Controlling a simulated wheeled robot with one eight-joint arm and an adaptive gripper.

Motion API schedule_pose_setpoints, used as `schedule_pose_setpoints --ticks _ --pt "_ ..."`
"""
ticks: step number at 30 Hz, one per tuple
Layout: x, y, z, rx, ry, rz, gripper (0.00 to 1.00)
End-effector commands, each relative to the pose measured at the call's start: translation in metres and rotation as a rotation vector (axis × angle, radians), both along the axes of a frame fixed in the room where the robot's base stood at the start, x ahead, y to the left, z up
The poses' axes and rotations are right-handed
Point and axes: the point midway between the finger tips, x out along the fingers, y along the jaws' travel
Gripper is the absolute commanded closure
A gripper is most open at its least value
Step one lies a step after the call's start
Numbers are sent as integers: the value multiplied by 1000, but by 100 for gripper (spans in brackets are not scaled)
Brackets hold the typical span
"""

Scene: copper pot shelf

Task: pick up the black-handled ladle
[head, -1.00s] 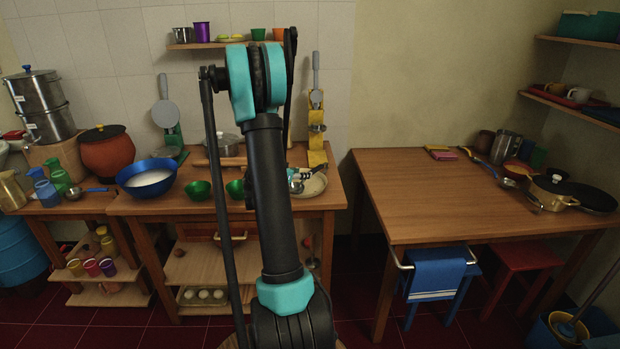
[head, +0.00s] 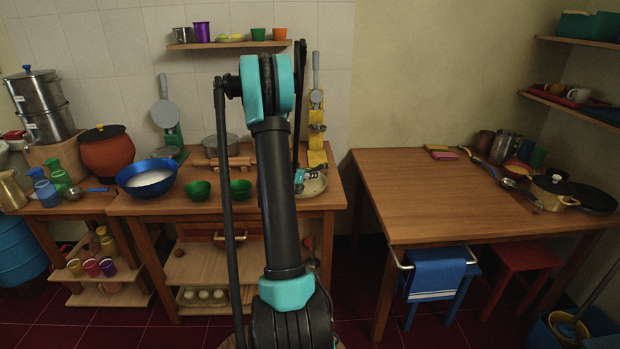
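My arm rises through the middle of the head view and hides much of the left table behind it. A small teal, black and white part beside the arm, over the pale shallow pan (head: 314,186), looks like part of my gripper (head: 305,177). Its fingertips are not clear, so I cannot tell whether it is open or holds anything. No black-handled ladle can be made out for certain. A ladle (head: 508,184) lies on the right table, its handle colour unclear. Another ladle (head: 74,193) with a blue handle lies at the left.
On the left table (head: 200,205) are a blue bowl (head: 130,184), green bowls (head: 198,190), a rolling pin (head: 222,161) and a grey pot (head: 212,147). The right table (head: 430,200) is mostly clear, with a yellow pot (head: 553,192) and black pan (head: 594,200) at its right.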

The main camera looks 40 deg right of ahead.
Motion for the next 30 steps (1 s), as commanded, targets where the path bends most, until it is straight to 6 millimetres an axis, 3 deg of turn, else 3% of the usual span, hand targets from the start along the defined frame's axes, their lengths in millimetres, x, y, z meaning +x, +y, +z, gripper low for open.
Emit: schedule_pose_setpoints --ticks 1,6,22,30 --pt "0 0 0 0 0 0 80" --pt "0 0 0 0 0 0 100" --pt "0 0 5 0 0 0 100" --pt "0 0 36 0 0 0 100"
